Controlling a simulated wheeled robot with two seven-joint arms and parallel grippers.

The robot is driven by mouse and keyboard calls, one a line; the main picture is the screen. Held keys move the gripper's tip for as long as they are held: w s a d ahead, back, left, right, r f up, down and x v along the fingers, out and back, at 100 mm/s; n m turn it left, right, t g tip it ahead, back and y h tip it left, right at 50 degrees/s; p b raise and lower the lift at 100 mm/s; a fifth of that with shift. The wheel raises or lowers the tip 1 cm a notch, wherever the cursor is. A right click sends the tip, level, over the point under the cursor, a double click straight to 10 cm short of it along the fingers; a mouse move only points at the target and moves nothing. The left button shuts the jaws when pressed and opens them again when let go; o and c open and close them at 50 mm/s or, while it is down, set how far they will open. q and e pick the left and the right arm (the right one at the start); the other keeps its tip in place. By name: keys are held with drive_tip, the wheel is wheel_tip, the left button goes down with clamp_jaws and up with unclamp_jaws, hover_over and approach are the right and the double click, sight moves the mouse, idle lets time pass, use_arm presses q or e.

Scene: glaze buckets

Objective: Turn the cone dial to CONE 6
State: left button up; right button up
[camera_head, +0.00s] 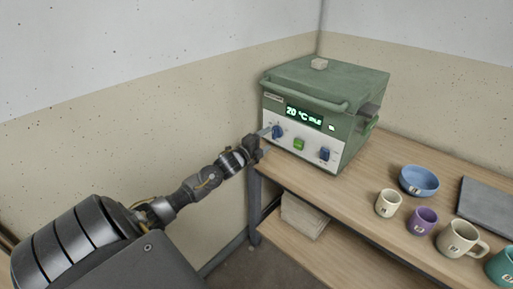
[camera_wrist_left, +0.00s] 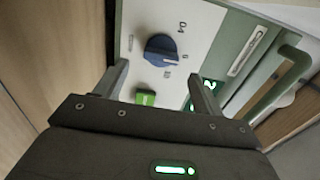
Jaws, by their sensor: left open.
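The cone dial, a round blue knob (camera_head: 277,131), is at the left of the pale front panel of a green kiln (camera_head: 330,98). In the left wrist view the same knob (camera_wrist_left: 160,47) has marks beside it that look like 04, 6 and 10. I cannot clearly tell which mark its pointer faces. My left gripper (camera_head: 264,138) is just in front of the panel, close to this knob. In the wrist view its two fingers (camera_wrist_left: 160,74) are spread apart with nothing between them, and the knob lies beyond their tips. My right gripper is out of view.
A green button (camera_head: 299,144) and a second blue knob (camera_head: 324,154) sit right of the dial; the lit display (camera_head: 303,116) is above. A blue bowl (camera_head: 419,180) and several cups stand on the wooden table's right side. Below is a lower shelf.

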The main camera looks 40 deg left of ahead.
use_arm(q)
drive_tip(key=s, duration=0.7)
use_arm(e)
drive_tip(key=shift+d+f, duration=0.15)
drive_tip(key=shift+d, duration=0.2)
use_arm(q)
drive_tip(key=shift+s+d, duration=0.1)
